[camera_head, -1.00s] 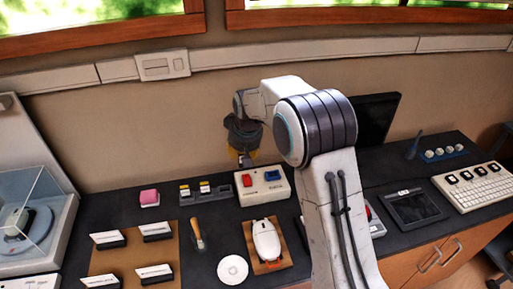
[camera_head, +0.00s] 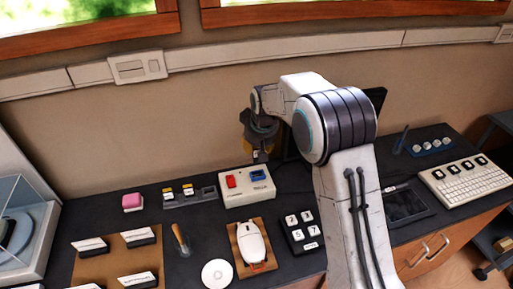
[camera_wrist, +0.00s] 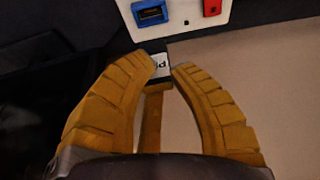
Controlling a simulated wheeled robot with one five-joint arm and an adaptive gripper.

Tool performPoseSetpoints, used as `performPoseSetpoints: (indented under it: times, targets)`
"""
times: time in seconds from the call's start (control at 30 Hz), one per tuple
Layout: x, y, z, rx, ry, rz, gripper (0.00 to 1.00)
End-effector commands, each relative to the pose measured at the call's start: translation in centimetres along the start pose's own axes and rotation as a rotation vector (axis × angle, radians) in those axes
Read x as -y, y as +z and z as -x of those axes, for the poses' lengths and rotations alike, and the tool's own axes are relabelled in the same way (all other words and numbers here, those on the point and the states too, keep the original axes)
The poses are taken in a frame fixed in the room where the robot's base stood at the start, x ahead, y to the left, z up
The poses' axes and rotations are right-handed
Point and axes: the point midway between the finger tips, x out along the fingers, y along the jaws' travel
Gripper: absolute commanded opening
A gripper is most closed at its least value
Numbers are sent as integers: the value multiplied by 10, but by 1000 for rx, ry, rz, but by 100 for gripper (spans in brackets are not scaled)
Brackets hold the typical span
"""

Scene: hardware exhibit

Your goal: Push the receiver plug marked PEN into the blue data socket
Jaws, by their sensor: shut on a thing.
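My gripper (camera_wrist: 163,68) has ridged yellow fingers, shut on a small dark plug with a white label (camera_wrist: 160,64). The label shows a letter like P, the rest is unreadable. In the head view, my gripper (camera_head: 261,152) hangs pointing down above the back of a cream box (camera_head: 240,199). The blue data socket (camera_head: 259,175) is on the right of the box top, with a red socket (camera_head: 231,181) to its left. In the wrist view, the blue socket (camera_wrist: 151,13) lies beyond the fingertips, slightly left of the plug, and the two are apart.
A grey holder (camera_head: 208,192) left of the box has two yellow-and-white pieces and an empty slot. A white mouse-like device (camera_head: 251,243) on a wooden board and a dark keypad (camera_head: 301,232) stand in front. A monitor (camera_head: 376,104) is partly behind my arm.

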Motion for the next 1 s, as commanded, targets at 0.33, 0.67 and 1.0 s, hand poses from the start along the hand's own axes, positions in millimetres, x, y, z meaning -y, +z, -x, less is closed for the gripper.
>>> performPoseSetpoints:
  times: [0.33, 0.67, 1.0]
  targets:
    - [0, 9, -23, 1, 0, 0, 3]
    - [0, 18, -48, 0, 0, 0, 2]
    - [0, 20, -54, 0, 0, 0, 2]
